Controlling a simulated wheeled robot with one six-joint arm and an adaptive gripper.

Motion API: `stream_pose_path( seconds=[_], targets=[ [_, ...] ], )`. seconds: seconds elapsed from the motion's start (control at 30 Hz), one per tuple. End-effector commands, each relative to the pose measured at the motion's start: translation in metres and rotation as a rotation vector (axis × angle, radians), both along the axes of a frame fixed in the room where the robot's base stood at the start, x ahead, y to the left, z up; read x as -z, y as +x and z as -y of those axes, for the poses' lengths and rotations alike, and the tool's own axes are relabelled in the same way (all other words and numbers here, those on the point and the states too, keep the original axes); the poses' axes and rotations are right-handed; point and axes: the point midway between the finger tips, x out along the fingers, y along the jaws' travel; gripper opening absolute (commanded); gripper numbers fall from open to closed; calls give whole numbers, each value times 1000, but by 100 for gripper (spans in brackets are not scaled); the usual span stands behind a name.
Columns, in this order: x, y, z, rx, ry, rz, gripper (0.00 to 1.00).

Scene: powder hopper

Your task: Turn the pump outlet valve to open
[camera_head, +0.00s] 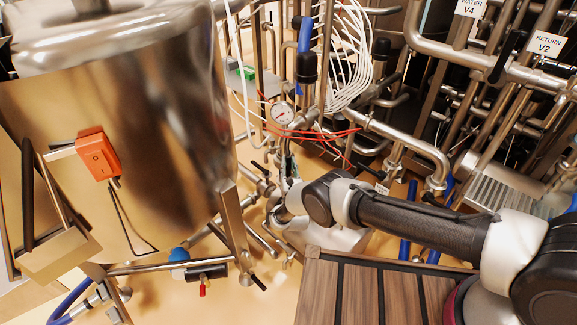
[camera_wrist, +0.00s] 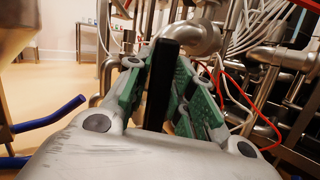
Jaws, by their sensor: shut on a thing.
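In the wrist view, my gripper (camera_wrist: 164,78) has its green-padded fingers on both sides of a black lever handle (camera_wrist: 160,88), which stands nearly upright between the pads. The handle appears to be the pump outlet valve's lever, though no label shows on it. A steel pipe elbow (camera_wrist: 200,38) is just beyond the fingertips. In the head view, my gripper (camera_head: 289,168) reaches down among the steel pipes below a round pressure gauge (camera_head: 282,113). The valve body and the lever's pivot are hidden, so I cannot tell the valve's position.
A large steel hopper (camera_head: 150,130) with an orange switch box (camera_head: 97,155) stands at the left. Red wires (camera_wrist: 232,98) and white hoses (camera_head: 345,60) hang close to my gripper. Dense pipework fills the right. A slatted wooden surface (camera_head: 362,292) is in front.

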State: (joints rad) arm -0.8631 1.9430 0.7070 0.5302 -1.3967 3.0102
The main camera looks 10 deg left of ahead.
Motion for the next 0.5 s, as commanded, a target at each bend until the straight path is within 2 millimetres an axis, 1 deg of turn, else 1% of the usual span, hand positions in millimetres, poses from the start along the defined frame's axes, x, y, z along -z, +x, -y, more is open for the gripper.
stream_pose_path(
  seconds=[0.03, 0.07, 0.1, 0.17, 0.5],
  targets=[
    [3, 5, 14, 28, 7, -5, 0],
    [3, 5, 14, 28, 6, -5, 0],
    [3, 5, 14, 27, 6, -3, 29],
    [3, 5, 14, 28, 6, -5, 40],
    [2, 5, 12, 25, 5, -4, 41]
  ],
)
